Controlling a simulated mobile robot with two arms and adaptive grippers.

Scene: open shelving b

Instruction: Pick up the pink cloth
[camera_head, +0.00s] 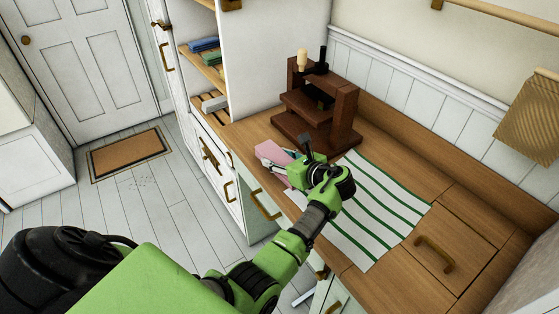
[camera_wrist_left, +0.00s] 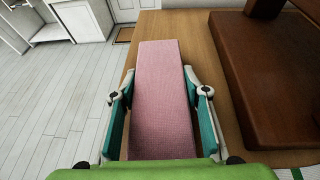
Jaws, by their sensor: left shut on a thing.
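The pink cloth (camera_head: 272,151) is a folded, flat-sided block near the front edge of the wooden counter in the head view. In the left wrist view the pink cloth (camera_wrist_left: 160,95) runs lengthwise between the fingers. My left gripper (camera_head: 283,164) reaches it from the right, partly hidden behind its own wrist. In the left wrist view my left gripper (camera_wrist_left: 161,100) has one teal-padded finger on each side of the cloth, shut on it. Whether the cloth is clear of the counter I cannot tell. My right gripper is not in view.
A dark brown wooden stand (camera_head: 318,110) is on the counter close behind the cloth. A green-striped white towel (camera_head: 375,215) lies to the right. Folded cloths (camera_head: 205,46) sit on the open shelves at the left. Drawer handles (camera_head: 266,206) stick out below the counter edge.

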